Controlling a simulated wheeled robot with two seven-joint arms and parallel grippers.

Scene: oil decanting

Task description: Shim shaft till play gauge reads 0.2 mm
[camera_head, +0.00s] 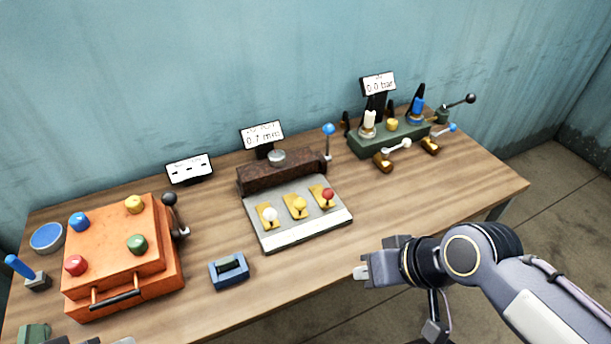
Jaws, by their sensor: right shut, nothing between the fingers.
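A dark brown block (283,174) stands at mid-table with a round silver part (277,157) on top and a blue-knobbed lever (328,130) at its right end. The play gauge sign (262,135) behind it appears to read 0.7 mm. In front, a grey tray (307,229) holds three brass-coloured shim plates, with a white knob (269,214), a yellow knob (300,204) and a red knob (328,194). My right gripper (362,272) is shut and empty, beyond the table's front edge, right of and nearer than the tray.
A blue block (229,270) lies near the front edge. A green valve stand (390,137) with a 0.0 bar sign (378,85) is back right. The right tabletop is clear.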

